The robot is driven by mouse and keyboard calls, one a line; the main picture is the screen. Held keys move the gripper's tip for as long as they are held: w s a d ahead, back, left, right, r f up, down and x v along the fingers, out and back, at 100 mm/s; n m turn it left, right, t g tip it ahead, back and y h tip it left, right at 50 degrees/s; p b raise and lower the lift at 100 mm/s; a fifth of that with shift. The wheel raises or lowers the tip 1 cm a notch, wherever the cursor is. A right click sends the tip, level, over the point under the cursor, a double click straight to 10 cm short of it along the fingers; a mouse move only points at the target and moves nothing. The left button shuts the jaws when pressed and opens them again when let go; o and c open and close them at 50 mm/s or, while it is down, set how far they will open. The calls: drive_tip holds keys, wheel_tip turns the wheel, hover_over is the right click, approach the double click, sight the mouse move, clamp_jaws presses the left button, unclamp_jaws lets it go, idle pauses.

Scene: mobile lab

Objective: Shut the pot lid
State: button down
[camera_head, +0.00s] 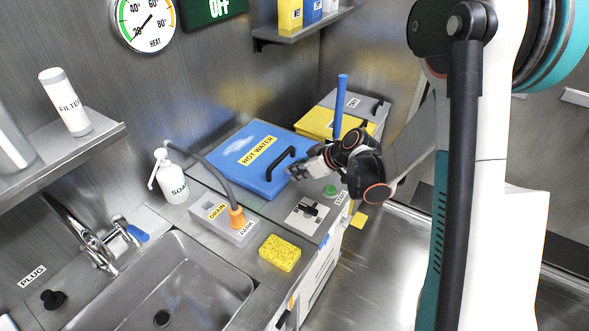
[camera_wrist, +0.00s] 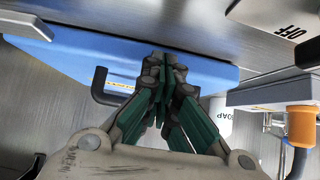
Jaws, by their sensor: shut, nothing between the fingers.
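The pot lid is a blue panel (camera_head: 228,152) labelled HOT WATER, with a black bar handle (camera_head: 280,164) near its right side. It lies flat or nearly flat on the counter unit; I cannot tell whether its edge is fully seated. My gripper (camera_head: 294,171) is shut and empty, just right of the handle, close to the lid's right edge. In the wrist view my closed fingertips (camera_wrist: 164,62) stand in front of the blue lid (camera_wrist: 215,72), and the black handle (camera_wrist: 104,88) is to their left. I cannot tell whether the fingers touch the lid.
A switch panel (camera_head: 297,217) and green button (camera_head: 330,191) are near my gripper. A blue upright bar (camera_head: 341,105) stands behind it, by a yellow lid (camera_head: 318,122). A drain box (camera_head: 212,213) with a hose, a yellow sponge (camera_head: 280,253), a soap bottle (camera_head: 172,183) and a sink (camera_head: 180,285) are left and in front.

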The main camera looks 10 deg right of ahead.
drive_tip(key=shift+s+f, duration=0.1)
drive_tip(key=shift+f, duration=0.3)
drive_tip(key=shift+s, duration=0.1)
drive_tip(key=v, duration=1.2)
drive_tip(key=shift+a+r, duration=0.15)
